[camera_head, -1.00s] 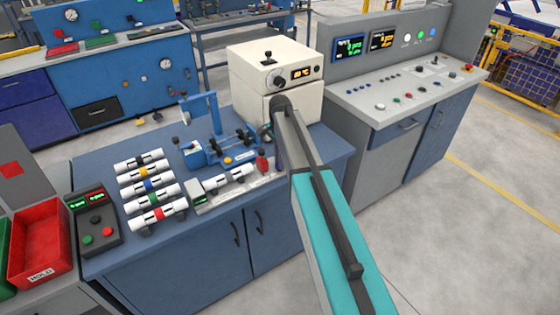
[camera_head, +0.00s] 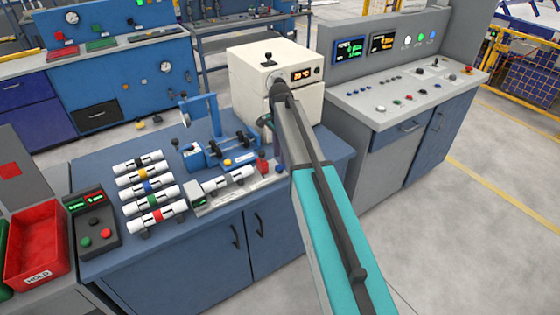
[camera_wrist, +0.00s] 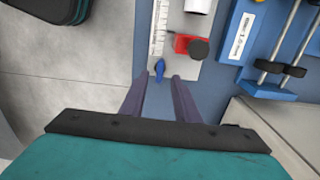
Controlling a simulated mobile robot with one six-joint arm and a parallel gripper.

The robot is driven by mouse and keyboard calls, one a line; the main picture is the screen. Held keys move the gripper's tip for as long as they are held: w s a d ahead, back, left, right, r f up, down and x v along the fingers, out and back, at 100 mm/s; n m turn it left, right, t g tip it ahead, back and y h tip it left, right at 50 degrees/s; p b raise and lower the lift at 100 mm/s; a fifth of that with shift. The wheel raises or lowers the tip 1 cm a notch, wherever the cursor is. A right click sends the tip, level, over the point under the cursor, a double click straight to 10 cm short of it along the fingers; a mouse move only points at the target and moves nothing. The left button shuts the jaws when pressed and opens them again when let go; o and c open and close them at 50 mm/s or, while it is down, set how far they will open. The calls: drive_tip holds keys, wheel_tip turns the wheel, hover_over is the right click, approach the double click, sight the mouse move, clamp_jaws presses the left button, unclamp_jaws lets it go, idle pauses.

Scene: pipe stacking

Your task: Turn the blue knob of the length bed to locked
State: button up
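The length bed (camera_head: 232,199) is a pale grey strip at the front of the blue bench, with a white pipe lying on it. In the wrist view its ruler end (camera_wrist: 174,14) points towards my gripper. The small blue knob (camera_wrist: 159,69) sits at that near end, its pointed handle roughly along the ruler. My gripper (camera_wrist: 159,80) is open and empty, with its two purple-grey fingers either side of the knob in the picture. I cannot tell the height gap, and no touch shows. In the head view my arm hides most of the gripper.
A red block with a black knob (camera_wrist: 198,48) stands right beside the blue knob. A blue fixture with rods (camera_wrist: 270,45) is further right. A cream oven-like box (camera_head: 250,75) stands behind my arm. Several banded pipes (camera_head: 140,178) lie on the left of the bench.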

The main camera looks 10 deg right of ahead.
sight(280, 165)
wheel_tip(280, 165, up, 9)
drive_tip(key=b, duration=0.2)
drive_tip(key=shift+r, duration=0.15)
drive_tip(key=shift+s, duration=0.1)
idle(0.6)
